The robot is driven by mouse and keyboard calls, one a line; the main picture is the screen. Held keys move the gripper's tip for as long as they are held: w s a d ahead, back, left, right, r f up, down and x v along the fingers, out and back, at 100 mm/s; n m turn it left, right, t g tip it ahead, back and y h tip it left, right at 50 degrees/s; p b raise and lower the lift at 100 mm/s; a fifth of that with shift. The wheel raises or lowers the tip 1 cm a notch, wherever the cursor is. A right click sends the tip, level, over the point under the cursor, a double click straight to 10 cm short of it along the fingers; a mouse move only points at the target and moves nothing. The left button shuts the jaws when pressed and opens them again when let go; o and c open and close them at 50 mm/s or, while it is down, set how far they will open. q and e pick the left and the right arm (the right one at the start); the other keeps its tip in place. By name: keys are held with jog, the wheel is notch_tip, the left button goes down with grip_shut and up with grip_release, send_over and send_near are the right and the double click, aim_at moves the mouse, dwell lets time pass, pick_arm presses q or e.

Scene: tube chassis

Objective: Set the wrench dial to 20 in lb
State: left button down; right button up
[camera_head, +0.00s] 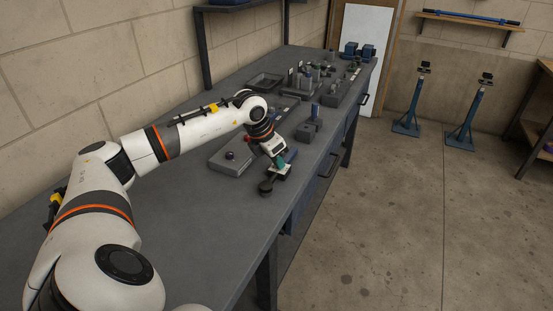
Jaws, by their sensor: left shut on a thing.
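My left arm reaches in from the left over the grey workbench (165,225). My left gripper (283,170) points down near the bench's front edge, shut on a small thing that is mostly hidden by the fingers. Green shows at the fingers, and a dark round knob-like piece (266,188) sits just below and left of them. I cannot tell whether this is the wrench dial, and no scale or number is readable. A grey block with a blue upright piece (308,126) stands just beyond the gripper. My right gripper is not in view.
A flat grey fixture (230,156) with a dark knob lies left of the gripper. A tray (265,81) and several small parts in holders (312,78) stand farther back. The near bench top is clear. Two blue stands (406,120) are on the floor at right.

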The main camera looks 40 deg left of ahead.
pick_arm(q)
jog(key=c, duration=1.4)
grip_release()
jog(key=v, duration=1.2)
